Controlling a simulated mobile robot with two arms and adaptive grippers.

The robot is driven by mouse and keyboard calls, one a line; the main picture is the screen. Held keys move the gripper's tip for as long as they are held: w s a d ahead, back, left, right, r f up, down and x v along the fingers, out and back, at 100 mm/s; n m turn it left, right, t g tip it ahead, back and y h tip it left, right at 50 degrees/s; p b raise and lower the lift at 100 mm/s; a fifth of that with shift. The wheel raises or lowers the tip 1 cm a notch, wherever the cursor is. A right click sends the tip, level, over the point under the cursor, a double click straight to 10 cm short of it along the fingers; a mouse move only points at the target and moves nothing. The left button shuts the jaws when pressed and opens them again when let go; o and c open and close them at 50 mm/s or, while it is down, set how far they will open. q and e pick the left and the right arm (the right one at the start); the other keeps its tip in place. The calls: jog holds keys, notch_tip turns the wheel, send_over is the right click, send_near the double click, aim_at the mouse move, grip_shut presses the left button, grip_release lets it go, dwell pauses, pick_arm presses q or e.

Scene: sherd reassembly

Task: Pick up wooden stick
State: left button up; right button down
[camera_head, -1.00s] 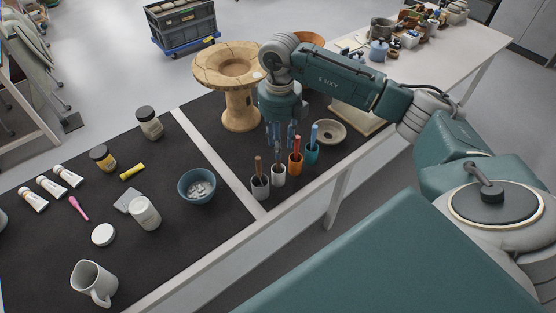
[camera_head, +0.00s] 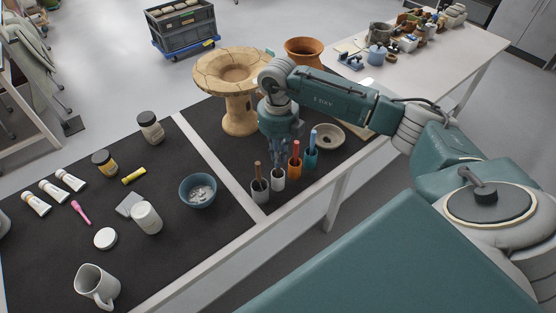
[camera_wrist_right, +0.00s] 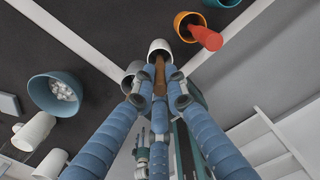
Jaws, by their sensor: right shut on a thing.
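A brown wooden stick (camera_wrist_right: 160,74) stands in a white cup (camera_wrist_right: 160,46) in the right wrist view. My right gripper (camera_wrist_right: 158,88) is shut on the stick, with its blue fingers around the upper part. The lower end of the stick is inside the cup. In the head view my right gripper (camera_head: 278,158) is just above the white cup (camera_head: 277,180) and hides most of the held stick. Another brown stick (camera_head: 258,169) stands in the grey cup (camera_head: 260,190) to the left. My left gripper is not in view.
An orange cup (camera_head: 294,170) and a teal cup (camera_head: 310,161) with sticks stand close to the right. A sherd-built pedestal vessel (camera_head: 238,115) stands behind. A blue bowl of pieces (camera_head: 197,190) lies left, past a white divider strip (camera_head: 218,165).

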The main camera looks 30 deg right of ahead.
jog(key=shift+r, duration=0.65)
pick_arm(q)
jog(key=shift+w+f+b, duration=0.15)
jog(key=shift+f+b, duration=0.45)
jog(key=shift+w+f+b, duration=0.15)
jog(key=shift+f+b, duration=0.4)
jog(key=shift+b, duration=0.05)
pick_arm(e)
notch_tip(320, 180, up, 19)
jog(key=shift+f, duration=0.15)
